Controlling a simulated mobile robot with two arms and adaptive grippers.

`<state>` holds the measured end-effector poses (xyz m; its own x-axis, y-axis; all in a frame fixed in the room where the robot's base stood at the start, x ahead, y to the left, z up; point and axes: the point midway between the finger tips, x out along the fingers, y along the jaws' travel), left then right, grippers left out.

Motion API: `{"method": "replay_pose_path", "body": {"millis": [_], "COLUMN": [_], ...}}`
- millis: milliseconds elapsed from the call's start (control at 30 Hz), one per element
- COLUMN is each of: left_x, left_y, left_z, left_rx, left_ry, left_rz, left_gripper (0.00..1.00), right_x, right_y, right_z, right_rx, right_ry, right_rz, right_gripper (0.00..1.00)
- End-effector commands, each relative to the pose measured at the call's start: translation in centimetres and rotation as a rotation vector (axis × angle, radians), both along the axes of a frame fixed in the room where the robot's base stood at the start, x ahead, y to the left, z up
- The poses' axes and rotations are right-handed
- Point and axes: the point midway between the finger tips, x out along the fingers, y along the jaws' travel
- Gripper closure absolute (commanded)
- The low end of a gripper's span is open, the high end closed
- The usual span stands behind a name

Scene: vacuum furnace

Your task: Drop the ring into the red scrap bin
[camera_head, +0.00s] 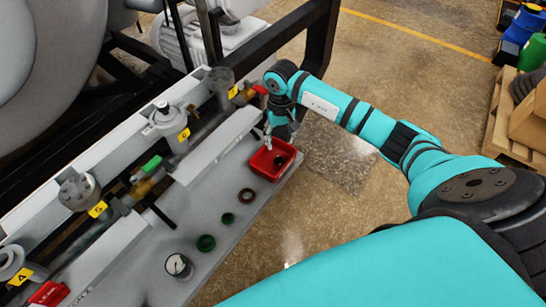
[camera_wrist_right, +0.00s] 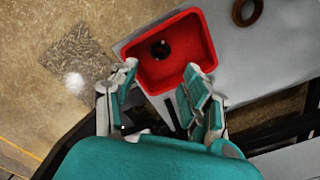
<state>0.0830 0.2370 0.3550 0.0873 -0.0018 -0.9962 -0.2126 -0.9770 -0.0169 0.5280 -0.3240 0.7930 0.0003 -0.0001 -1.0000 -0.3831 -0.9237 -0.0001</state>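The red scrap bin (camera_head: 262,168) stands at the far end of the grey bench, near its edge. A small dark ring-like piece (camera_head: 279,161) lies inside it. In the right wrist view the bin (camera_wrist_right: 190,32) is just beyond my fingertips, with the dark piece (camera_wrist_right: 160,49) on its floor. My left gripper is not in view.
A brown ring (camera_head: 247,195), two green rings (camera_head: 228,218) (camera_head: 206,242) and a round gauge (camera_head: 178,266) lie along the bench. Numbered valves and pipework run along its left side. Another red object (camera_head: 48,293) shows at lower left. Open floor lies right of the bench.

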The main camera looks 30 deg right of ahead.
Motion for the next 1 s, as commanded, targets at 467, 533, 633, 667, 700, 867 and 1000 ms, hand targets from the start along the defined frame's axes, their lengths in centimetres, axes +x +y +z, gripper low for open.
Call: {"method": "replay_pose_path", "body": {"millis": [467, 533, 633, 667, 700, 867, 1000], "left_x": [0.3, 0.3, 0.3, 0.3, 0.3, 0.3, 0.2], "left_y": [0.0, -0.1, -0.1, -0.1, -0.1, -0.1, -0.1], "left_z": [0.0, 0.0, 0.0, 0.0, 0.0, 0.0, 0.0], "left_rx": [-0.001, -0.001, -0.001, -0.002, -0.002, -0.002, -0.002], "left_ry": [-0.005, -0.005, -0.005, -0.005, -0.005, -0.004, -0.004], "left_rz": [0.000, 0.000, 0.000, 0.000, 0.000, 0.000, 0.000], "left_gripper": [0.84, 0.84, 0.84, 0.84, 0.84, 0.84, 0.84], "right_x": [0.1, 0.2, 0.1, 0.1, 0.1, 0.1, 0.0], "right_y": [-0.1, -0.1, -0.1, -0.1, -0.1, -0.1, -0.1], "right_z": [3.0, 4.6, 6.8, 7.5, 8.2, 10.7, 11.8], "right_rx": [-0.002, -0.003, -0.003, -0.002, -0.001, -0.001, -0.001], "right_ry": [-0.006, -0.006, -0.005, -0.006, -0.005, -0.002, -0.001], "right_rz": [0.000, 0.001, 0.001, 0.000, 0.000, 0.000, -0.001], "right_gripper": [0.52, 0.52, 0.52, 0.52, 0.52, 0.52, 0.52]}}
